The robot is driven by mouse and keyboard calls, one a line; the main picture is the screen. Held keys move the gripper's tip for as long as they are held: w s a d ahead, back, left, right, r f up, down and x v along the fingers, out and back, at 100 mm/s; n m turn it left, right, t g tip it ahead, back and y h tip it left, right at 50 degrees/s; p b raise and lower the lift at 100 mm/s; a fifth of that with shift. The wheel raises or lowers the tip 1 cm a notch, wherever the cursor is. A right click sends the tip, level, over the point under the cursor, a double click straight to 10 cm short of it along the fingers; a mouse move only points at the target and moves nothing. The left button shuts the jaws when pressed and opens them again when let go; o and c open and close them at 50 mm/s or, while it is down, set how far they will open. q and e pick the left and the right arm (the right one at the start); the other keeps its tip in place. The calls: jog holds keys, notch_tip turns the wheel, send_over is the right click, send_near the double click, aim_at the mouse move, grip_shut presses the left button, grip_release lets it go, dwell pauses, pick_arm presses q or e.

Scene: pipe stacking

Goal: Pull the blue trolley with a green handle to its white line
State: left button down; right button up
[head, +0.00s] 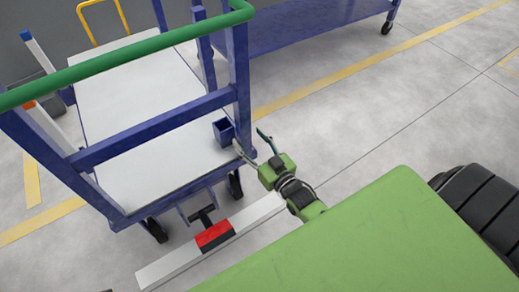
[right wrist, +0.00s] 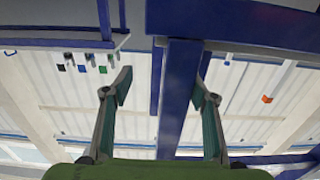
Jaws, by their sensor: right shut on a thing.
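The blue trolley (head: 152,150) with a white deck (head: 145,95) and a green handle bar (head: 125,55) stands at the left of the head view, with dark wheels below. The white line (head: 165,268) lies on the floor just in front of its near end. My right gripper (head: 253,146) is at the lower end of the trolley's near right blue post, one finger on each side. The post (right wrist: 178,100) also shows between the fingers in the right wrist view (right wrist: 164,85). The gripper is shut on this post. My left gripper is not in view.
A red and black piece (head: 215,235) is over the white line. A blue cup-like holder (head: 223,132) is beside the gripped post. Another blue trolley or table (head: 300,25) stands behind. A yellow floor line (head: 370,68) crosses the grey floor, which is clear at right.

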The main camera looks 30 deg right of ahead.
jog(key=s+d, duration=0.1)
jog(key=s, duration=0.5)
jog(key=shift+s, duration=0.15)
jog(key=shift+r, duration=0.2)
